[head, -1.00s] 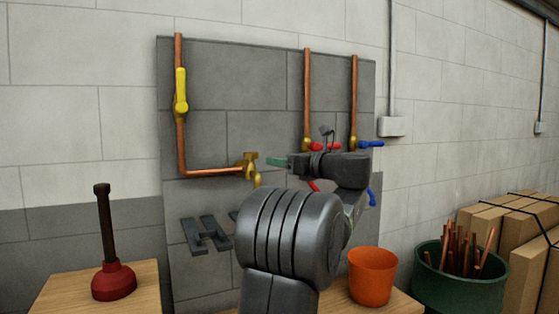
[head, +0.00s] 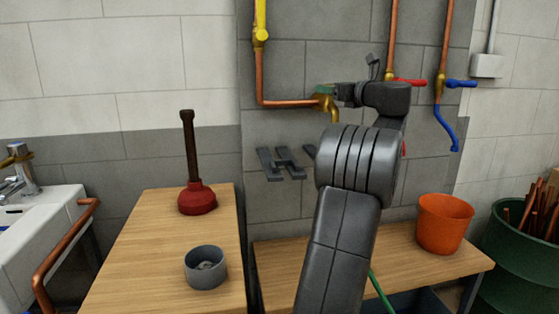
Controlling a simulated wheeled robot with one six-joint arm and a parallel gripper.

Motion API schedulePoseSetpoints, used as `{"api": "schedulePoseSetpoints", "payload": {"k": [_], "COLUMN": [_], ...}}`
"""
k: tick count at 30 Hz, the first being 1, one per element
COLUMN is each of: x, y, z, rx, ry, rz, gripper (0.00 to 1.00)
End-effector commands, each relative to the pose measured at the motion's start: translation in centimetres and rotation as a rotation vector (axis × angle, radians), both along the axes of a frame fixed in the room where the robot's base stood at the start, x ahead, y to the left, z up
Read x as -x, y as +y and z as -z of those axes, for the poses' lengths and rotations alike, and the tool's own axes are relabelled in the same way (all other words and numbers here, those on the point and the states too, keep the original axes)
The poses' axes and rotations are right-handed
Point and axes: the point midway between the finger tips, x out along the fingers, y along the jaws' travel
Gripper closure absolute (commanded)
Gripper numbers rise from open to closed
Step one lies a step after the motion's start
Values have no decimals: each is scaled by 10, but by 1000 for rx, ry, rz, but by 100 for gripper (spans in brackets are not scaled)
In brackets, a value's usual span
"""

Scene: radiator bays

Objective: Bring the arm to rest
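My arm rises from the bottom of the head view, and my gripper (head: 338,92) is at its far end, pointing left at the wall. The gripper is right by the brass tap (head: 329,104) at the end of the copper pipe, overlapping it in the picture. A small green part shows at the tap's top. I cannot tell whether the fingers touch the tap, or whether they are open or shut. The yellow valve handle (head: 260,20) stands upright along its pipe. A red handle (head: 410,82) and a blue handle (head: 461,84) both point right.
A red plunger (head: 197,198) and a grey cup (head: 206,268) stand on the left wooden bench (head: 150,240). An orange bucket (head: 444,225) stands on the right bench. A white sink (head: 40,235) is at far left, a green barrel (head: 520,250) at far right.

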Motion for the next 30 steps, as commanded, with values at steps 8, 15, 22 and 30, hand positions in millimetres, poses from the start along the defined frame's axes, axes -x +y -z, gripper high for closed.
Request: {"api": "schedulePoseSetpoints", "payload": {"k": [8, 15, 22, 30], "x": [-16, -16, -12, 23], "y": [11, 11, 7, -16], "z": [1, 0, -1, -1], "rx": [1, 1, 1, 1], "ry": [0, 1, 0, 1], "rz": [11, 18, 9, 3], "gripper": [36, 36, 36, 36]}}
